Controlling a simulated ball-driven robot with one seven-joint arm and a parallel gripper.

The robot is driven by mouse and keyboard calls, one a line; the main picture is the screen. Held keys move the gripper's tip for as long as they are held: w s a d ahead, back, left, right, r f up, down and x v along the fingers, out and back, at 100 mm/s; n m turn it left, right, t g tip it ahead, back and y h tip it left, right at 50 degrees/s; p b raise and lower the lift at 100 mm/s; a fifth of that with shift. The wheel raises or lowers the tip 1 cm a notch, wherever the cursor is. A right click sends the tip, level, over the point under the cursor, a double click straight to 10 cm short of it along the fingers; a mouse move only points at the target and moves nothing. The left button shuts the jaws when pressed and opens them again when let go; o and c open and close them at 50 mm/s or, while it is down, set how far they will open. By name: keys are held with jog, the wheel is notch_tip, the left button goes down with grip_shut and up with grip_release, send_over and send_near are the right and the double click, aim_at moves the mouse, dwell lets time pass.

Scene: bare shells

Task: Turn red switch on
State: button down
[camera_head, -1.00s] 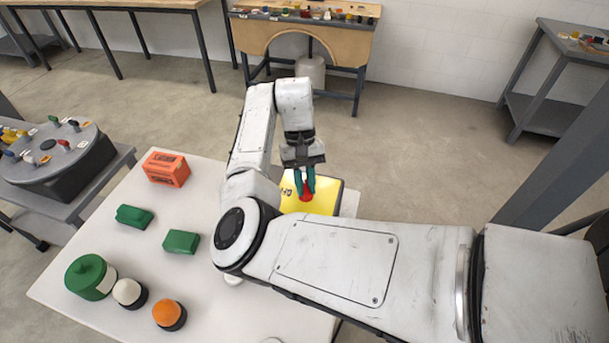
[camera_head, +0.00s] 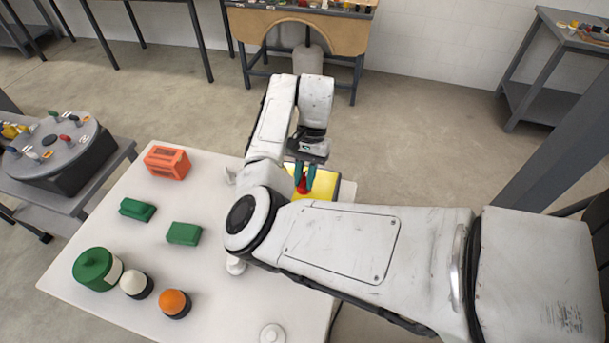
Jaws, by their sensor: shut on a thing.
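The red switch (camera_head: 302,187) sits on a yellow box (camera_head: 325,187) at the far right edge of the white table. My gripper (camera_head: 304,178) points down over the box, and its teal fingers are shut on the red switch. The lower part of the box is hidden behind my arm, so I cannot see all of the switch or its base.
On the white table (camera_head: 120,225) stand an orange-red block (camera_head: 167,162), two green blocks (camera_head: 184,233), a green round container (camera_head: 93,267), and white and orange domed buttons (camera_head: 174,302). A grey round panel (camera_head: 52,150) with several coloured switches stands at left.

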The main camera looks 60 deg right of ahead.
jog(key=shift+s+f, duration=0.1)
jog(key=shift+f, duration=0.15)
jog(key=c, duration=1)
grip_release()
jog(key=shift+c, duration=0.2)
jog(key=shift+r, duration=0.2)
jog(key=shift+w+d+r, duration=0.1)
jog(key=shift+w+r, duration=0.1)
jog(key=v, duration=1)
jog(key=shift+d, duration=0.1)
